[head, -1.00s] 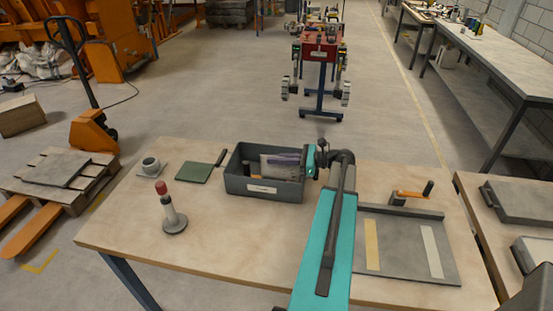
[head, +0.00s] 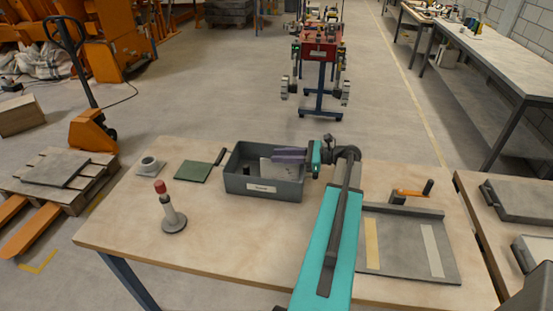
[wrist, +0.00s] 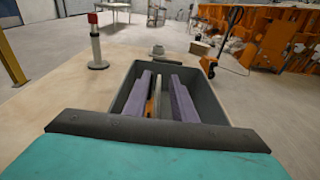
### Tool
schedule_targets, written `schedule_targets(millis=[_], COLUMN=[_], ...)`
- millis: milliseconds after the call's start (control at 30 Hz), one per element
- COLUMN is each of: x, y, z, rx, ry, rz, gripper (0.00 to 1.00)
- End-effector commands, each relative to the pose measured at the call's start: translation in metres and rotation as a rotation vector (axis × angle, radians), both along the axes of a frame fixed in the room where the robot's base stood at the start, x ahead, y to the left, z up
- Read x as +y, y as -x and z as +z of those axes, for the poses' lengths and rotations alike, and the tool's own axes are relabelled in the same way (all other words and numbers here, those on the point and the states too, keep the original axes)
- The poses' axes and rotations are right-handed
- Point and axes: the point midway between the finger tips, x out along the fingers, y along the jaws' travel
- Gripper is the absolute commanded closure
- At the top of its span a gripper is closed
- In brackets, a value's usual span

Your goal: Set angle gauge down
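The grey bin (head: 263,187) stands at the back of the wooden table. A light grey flat plate (head: 279,173), which looks like the angle gauge, is inside it; its lower part is hidden by the bin wall.
A red-topped post on a round base (head: 169,208), a grey cup (head: 149,164) and a green plate (head: 193,172) stand left of the bin. A grey plate fixture with an orange-handled clamp (head: 400,246) lies to the right. The table's front left is clear.

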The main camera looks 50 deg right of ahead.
Motion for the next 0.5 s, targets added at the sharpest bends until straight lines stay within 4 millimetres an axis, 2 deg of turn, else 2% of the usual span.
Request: schedule_targets(millis=[500], x=[-0.044], y=[0.068], z=[0.01], rx=[0.0], ry=[0.002], rz=[-0.002], gripper=[0.76])
